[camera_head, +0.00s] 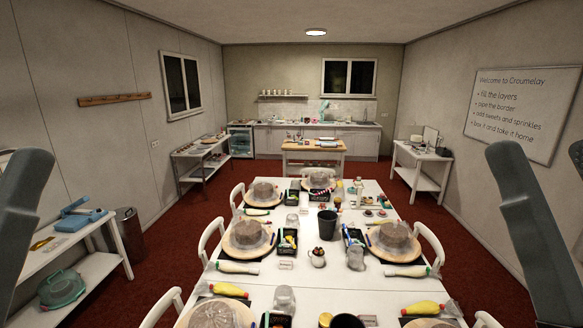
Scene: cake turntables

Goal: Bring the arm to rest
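My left arm (22,205) shows as a grey link at the left edge, raised upright and clear of the tables. My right arm (530,225) shows as a grey link at the right edge, also upright and clear of the table. Neither gripper shows; both lie outside the view, so I cannot see their fingers or whether they hold anything.
A long white table (262,291) in the middle carries several cakes on wooden turntables, piping bags, black trays and a dark bin (327,224). White chairs (428,243) line its sides. A side table (88,258) stands at left. Red floor lies between.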

